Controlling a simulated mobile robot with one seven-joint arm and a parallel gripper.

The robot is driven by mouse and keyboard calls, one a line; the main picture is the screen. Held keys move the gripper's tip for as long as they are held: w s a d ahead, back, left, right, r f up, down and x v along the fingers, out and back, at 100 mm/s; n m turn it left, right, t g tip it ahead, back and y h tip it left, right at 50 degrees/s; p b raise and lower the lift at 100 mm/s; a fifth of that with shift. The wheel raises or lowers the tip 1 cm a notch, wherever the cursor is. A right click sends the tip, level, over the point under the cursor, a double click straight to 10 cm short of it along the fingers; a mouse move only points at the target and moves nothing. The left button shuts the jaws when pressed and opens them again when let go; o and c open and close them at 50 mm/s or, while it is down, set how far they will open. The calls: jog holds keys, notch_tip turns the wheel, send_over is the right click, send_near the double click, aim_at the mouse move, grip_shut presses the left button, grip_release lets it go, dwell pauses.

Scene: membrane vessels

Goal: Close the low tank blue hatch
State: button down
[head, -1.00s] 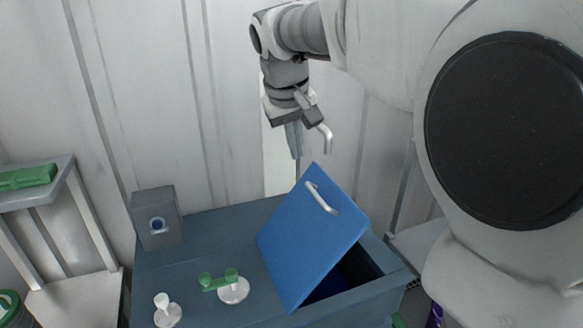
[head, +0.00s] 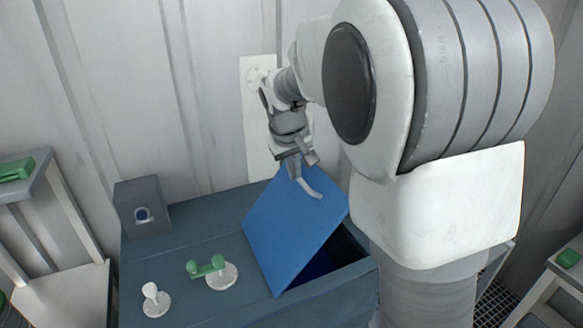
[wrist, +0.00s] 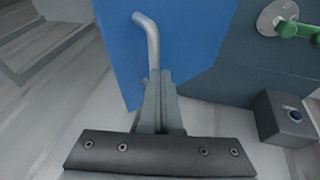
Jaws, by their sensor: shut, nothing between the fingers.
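The blue hatch (head: 290,235) of the low tank (head: 190,245) is tilted partly open, with a dark gap under its right side. My gripper (head: 295,178) is at the raised upper edge of the hatch, close to its pale bar handle (head: 312,190). In the wrist view the fingers (wrist: 161,75) are shut and empty, pointing at the blue hatch (wrist: 195,40). The handle (wrist: 147,35) shows just beyond the fingertips, slightly left. Whether the fingers touch the hatch or handle cannot be told.
On the tank top are a green valve handle (head: 207,267) on a white base, a white knob (head: 151,290) and a grey box (head: 142,207) with a blue button. Side tables stand left (head: 60,290) and right (head: 555,285). A panelled wall is close behind.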

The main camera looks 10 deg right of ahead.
aim_at(308, 183)
jog(key=d, duration=0.1)
jog(key=d+f, duration=0.1)
jog(key=d+b, duration=0.1)
jog(key=shift+w+d+f, duration=0.15)
jog(key=shift+w+f, duration=0.15)
jog(key=shift+w, duration=0.05)
jog(key=shift+r, duration=0.1)
